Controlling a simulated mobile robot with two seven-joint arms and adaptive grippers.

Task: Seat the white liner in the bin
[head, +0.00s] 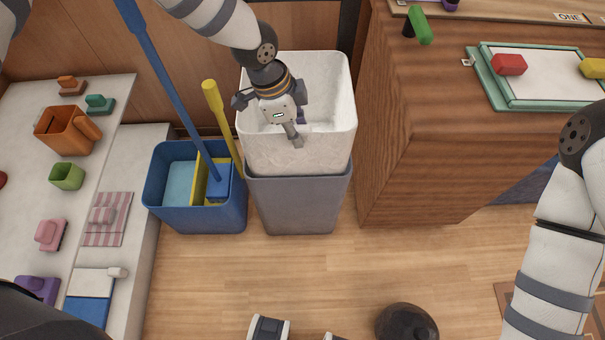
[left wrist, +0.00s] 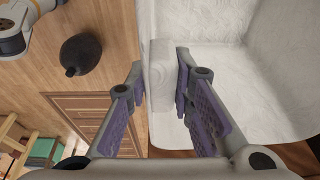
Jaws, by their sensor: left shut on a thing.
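The white liner (head: 335,140) is an open box with thin walls. It stands high over the grey bin (head: 298,208), roughly in line with it. Its lower edge is at the bin's rim; I cannot tell how far it reaches inside. My left gripper (head: 296,136) comes down over the liner and is shut on its near wall. In the left wrist view, the fingers (left wrist: 162,88) of that gripper lie on either side of the liner's wall (left wrist: 158,62). My right arm shows at the right of the head view, but its gripper is out of view.
A blue bucket (head: 153,196) with a blue and a yellow handle stands close left of the bin. A wooden cabinet (head: 400,150) stands close right. A dark round object (head: 406,323) is on the floor in front. The floor between is clear.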

